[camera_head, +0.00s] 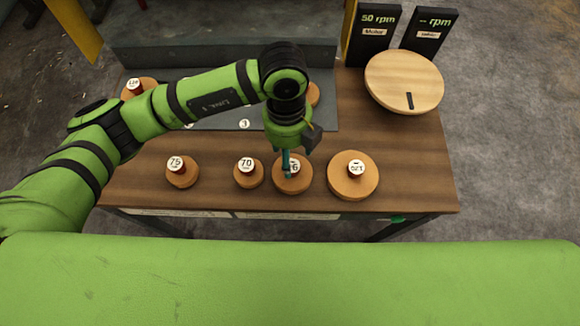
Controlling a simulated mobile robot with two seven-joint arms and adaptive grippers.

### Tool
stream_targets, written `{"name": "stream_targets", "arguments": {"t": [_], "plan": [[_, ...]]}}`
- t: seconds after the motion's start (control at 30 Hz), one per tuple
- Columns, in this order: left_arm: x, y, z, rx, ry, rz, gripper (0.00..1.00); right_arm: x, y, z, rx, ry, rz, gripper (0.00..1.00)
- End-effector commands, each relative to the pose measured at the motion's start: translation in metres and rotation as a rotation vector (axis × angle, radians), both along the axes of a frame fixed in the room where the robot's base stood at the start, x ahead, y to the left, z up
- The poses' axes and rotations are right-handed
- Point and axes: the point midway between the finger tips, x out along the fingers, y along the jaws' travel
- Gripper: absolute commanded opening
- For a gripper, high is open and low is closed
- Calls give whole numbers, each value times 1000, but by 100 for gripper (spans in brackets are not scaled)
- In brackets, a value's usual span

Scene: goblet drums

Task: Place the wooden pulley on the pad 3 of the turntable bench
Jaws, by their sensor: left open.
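Several round wooden pulleys with labelled knobs stand along the front of the wooden bench (420,185): one marked 75 (180,180), one marked 70 (248,181), a third pulley (297,186) whose label is partly covered, and a larger pulley (365,190) at the right. My left gripper (288,172) points down at the third pulley's knob, open; contact cannot be told. A dark pad strip (215,122) lies at the back, with a small white number label (244,124), hard to read. A pulley (138,92) stands at its left end. My right gripper is out of view.
A wooden turntable disc (405,75) with a black mark is at the back right. Behind it stand a "50 rpm" display (374,30) and a second rpm display (428,30). Another pulley (314,95) is partly hidden by my left arm. The bench's right front is clear.

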Motion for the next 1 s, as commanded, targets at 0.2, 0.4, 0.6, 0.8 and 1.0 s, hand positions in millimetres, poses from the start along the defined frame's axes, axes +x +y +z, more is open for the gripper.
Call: {"name": "stream_targets", "arguments": {"t": [0.2,0.4,0.6,0.8,1.0], "plan": [[-3,-2,-26,4,4,-1,64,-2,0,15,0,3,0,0],[-5,-4,-52,2,1,-2,64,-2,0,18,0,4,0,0],[-4,-4,-55,0,-2,-3,64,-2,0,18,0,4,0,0],[-4,-4,-55,0,-2,-4,8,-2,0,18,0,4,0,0],[-4,-4,-55,0,-2,-3,0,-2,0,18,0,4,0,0]]}}
